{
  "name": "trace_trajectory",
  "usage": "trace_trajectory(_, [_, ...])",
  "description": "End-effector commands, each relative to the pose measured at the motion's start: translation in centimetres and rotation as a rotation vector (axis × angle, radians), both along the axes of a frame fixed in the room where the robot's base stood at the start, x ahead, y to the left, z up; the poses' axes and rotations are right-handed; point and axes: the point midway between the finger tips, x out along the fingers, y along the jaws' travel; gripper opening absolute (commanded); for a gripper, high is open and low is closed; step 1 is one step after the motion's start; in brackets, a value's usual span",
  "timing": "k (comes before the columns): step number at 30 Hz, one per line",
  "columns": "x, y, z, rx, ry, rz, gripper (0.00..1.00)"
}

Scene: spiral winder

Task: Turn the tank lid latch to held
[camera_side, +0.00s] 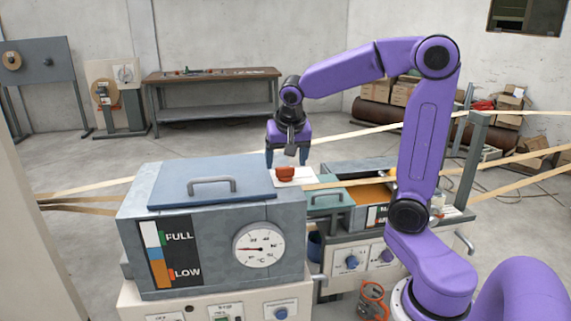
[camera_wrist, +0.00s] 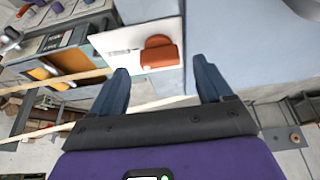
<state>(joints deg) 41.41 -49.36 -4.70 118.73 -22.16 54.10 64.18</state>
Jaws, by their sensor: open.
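The orange-red latch (camera_side: 285,174) sits on a white plate (camera_side: 307,180) at the right edge of the tank, beside the blue-grey tank lid (camera_side: 180,191). In the wrist view the latch (camera_wrist: 160,53) is a rounded orange block on the white plate (camera_wrist: 115,42); small marks on the plate are too small to read. My gripper (camera_side: 287,161) is above the latch, pointing down. In the wrist view its fingers (camera_wrist: 160,66) are spread, with the latch ahead between their tips. It is open and holds nothing; the picture does not settle whether it touches the latch.
The tank (camera_side: 215,245) has a level strip and a round dial (camera_side: 258,245). A green-lidded box (camera_side: 328,200) and an open trough (camera_side: 365,192) stand to its right. Pale strips (camera_side: 350,132) run behind the gripper. Free space lies above the lid.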

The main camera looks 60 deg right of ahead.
Motion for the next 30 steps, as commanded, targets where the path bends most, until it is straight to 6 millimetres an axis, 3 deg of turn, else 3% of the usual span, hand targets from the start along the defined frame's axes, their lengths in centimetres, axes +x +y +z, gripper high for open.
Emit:
trace_trajectory(6, [0.5, -0.5, -1.8, 0.000, 0.001, 0.000, 0.79])
trace_trajectory(16, [0.6, -0.6, -2.0, 0.000, -0.001, 0.000, 0.79])
trace_trajectory(17, [0.6, -0.6, -2.0, 0.000, -0.001, 0.000, 0.72])
trace_trajectory(21, [0.6, -0.6, -2.0, 0.001, -0.001, 0.000, 0.27])
trace_trajectory(22, [0.6, -0.6, -2.0, 0.001, -0.001, 0.000, 0.22])
trace_trajectory(30, [0.6, -0.6, -2.0, 0.000, 0.000, 0.020, 0.23])
